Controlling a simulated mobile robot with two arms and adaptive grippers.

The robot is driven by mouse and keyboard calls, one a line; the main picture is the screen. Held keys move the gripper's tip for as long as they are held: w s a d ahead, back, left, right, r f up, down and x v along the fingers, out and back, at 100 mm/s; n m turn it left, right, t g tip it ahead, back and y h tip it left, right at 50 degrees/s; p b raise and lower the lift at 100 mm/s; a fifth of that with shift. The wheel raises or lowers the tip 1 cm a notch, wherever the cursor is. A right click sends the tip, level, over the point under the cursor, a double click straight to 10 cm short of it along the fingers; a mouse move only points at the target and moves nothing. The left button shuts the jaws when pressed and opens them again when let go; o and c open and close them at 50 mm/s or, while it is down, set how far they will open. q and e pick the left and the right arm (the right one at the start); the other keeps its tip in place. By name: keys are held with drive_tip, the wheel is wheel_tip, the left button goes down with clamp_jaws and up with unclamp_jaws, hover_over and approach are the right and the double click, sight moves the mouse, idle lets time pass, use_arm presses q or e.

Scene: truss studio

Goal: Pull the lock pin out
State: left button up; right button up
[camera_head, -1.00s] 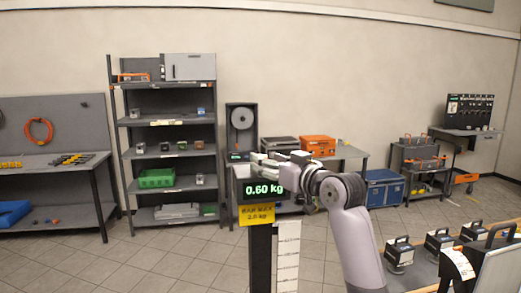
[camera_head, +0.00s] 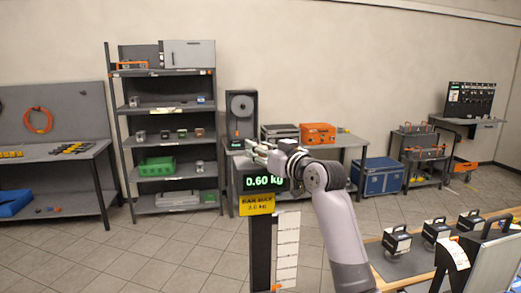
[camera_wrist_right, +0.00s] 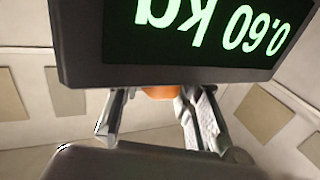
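A rounded orange thing (camera_wrist_right: 158,92) shows between the fingers of my right gripper (camera_wrist_right: 155,105) in the wrist view, partly hidden by the display box. It may be the lock pin's knob; I cannot tell. The fingers stand apart on either side, with a gap at least on the left. In the head view my right gripper (camera_head: 258,150) is just above the black display (camera_head: 265,181) reading 0.60 kg, fingers pointing left. The display stands on a dark post (camera_head: 260,245) with a yellow label (camera_head: 257,205). No pin is clear in the head view. My left gripper is not in view.
A pale marked strip (camera_head: 288,245) hangs beside the post. A bench with several dark handled blocks (camera_head: 397,241) stands at the right front. A shelf rack (camera_head: 165,105), a blue case (camera_head: 377,177) and an orange box (camera_head: 318,133) are farther back. The floor left of the post is clear.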

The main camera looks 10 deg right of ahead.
clamp_jaws()
idle(0.3)
wheel_tip(320, 180, up, 4)
drive_tip(key=shift+f+p, duration=0.15)
drive_tip(key=shift+p, duration=0.9)
drive_tip(key=shift+o, duration=0.6)
unclamp_jaws()
drive_tip(key=o, duration=0.5)
drive_tip(key=shift+f, duration=0.1)
drive_tip(key=shift+c, duration=0.2)
